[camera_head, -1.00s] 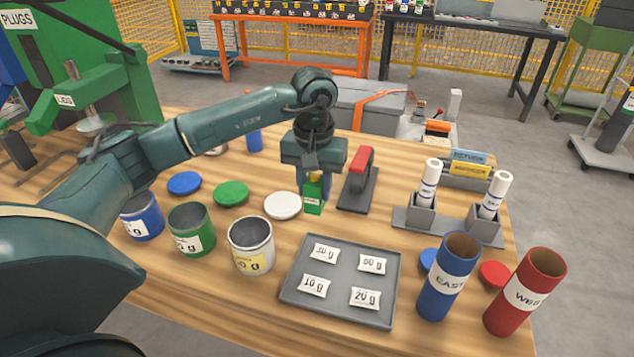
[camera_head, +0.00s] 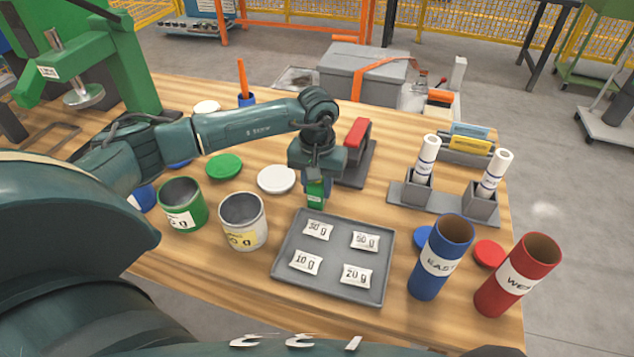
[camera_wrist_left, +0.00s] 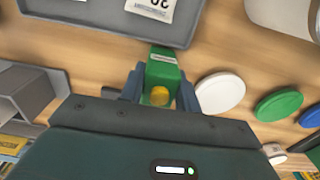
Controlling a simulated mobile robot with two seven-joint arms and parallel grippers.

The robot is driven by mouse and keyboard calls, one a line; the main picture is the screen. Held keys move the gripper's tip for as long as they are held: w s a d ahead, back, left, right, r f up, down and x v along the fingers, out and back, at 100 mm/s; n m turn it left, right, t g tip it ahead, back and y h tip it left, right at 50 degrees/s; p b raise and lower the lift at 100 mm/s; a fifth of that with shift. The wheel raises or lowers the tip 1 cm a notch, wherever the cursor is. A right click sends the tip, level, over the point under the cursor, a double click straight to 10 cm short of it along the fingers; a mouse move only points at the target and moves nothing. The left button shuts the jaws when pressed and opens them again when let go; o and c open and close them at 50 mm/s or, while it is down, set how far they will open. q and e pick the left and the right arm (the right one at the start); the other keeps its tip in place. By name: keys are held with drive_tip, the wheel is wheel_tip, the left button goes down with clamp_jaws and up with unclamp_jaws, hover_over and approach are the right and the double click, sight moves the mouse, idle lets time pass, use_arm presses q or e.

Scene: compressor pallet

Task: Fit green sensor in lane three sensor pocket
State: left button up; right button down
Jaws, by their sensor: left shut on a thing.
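The green sensor (camera_head: 316,197) is a small green block with a white label. It also shows in the left wrist view (camera_wrist_left: 163,68), with a yellow round part facing the camera. My left gripper (camera_head: 316,184) is shut on it, with a finger on each side (camera_wrist_left: 160,88), and points down at the far edge of the grey tray. Whether the sensor touches the table is hard to tell. I cannot make out a lane three sensor pocket in either view. My right gripper is not in view.
The grey tray (camera_head: 283,276) holds several labelled packets. A white lid (camera_head: 276,180) and a red-topped tool (camera_head: 356,134) are close to the gripper. Open cans stand left; a grey two-socket stand (camera_head: 444,205), a blue tube (camera_head: 441,257) and a red tube (camera_head: 518,275) stand right.

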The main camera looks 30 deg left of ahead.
use_arm(q)
drive_tip(key=shift+f, duration=0.1)
drive_tip(key=shift+f, duration=0.15)
drive_tip(key=o, duration=1)
